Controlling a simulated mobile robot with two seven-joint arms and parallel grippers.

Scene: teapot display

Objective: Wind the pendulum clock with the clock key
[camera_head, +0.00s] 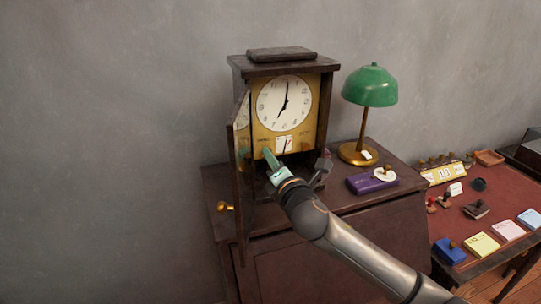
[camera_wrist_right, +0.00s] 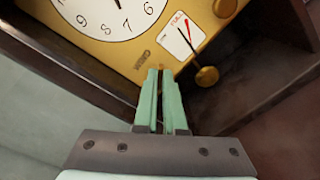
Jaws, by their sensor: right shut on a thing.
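The pendulum clock (camera_head: 318,100) is a dark wooden case with a white dial and yellow face, standing on a cabinet. Its door (camera_head: 241,170) is open towards the left. My right gripper (camera_head: 268,158) is inside the open front, below the dial. In the right wrist view its green fingers (camera_wrist_right: 162,85) are almost together at the yellow face (camera_wrist_right: 122,52). They are shut on the clock key, which they mostly hide. A gauge marked FULL (camera_wrist_right: 181,36) and the brass pendulum bob (camera_wrist_right: 207,76) are just right of the fingertips. My left gripper is out of view.
A green lamp (camera_head: 370,86) and a purple box (camera_head: 371,183) stand right of the clock on the cabinet top (camera_head: 345,204). A red-topped desk (camera_head: 453,215) with stamps and paper pads is further right. The wall (camera_head: 110,120) at left is bare.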

